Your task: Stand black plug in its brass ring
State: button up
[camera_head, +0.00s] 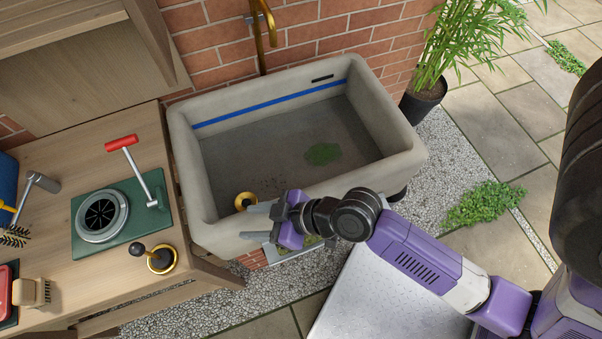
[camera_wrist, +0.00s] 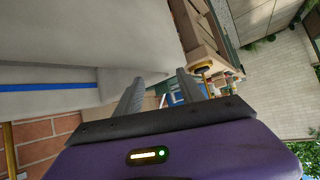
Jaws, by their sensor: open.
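The black plug (camera_head: 137,249) has a round knob and a stem. It leans to the left on the wooden bench, with its foot at a brass ring (camera_head: 162,259). I cannot tell how the foot sits in the ring. The plug (camera_wrist: 202,69) looks small and distant beyond my fingers in the wrist view. My gripper (camera_head: 250,221) is open and empty at the front wall of the sink, to the right of the plug and clear of it. Its two fingers (camera_wrist: 160,88) are spread apart in the wrist view.
A stone sink (camera_head: 300,192) stands right of the bench, with another brass ring (camera_head: 245,201) inside. Behind the plug, a green mat (camera_head: 141,226) holds a metal drain (camera_head: 101,216) and a red-handled tool (camera_head: 121,142). A brush (camera_head: 32,292) is at left.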

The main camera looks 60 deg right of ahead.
jog(key=s+d+r+m+t+h, duration=0.25)
jog(key=s+d+r+h, duration=0.2)
jog(key=s, duration=0.55)
jog(key=s+r+m+t, duration=0.1)
jog(key=s+r+t, duration=0.1)
jog(key=s+r, duration=0.4)
notch_tip(320, 180, up, 4)
jog(key=shift+s+d+r, duration=0.15)
jog(key=shift+s+d, duration=0.05)
jog(key=shift+s, duration=0.05)
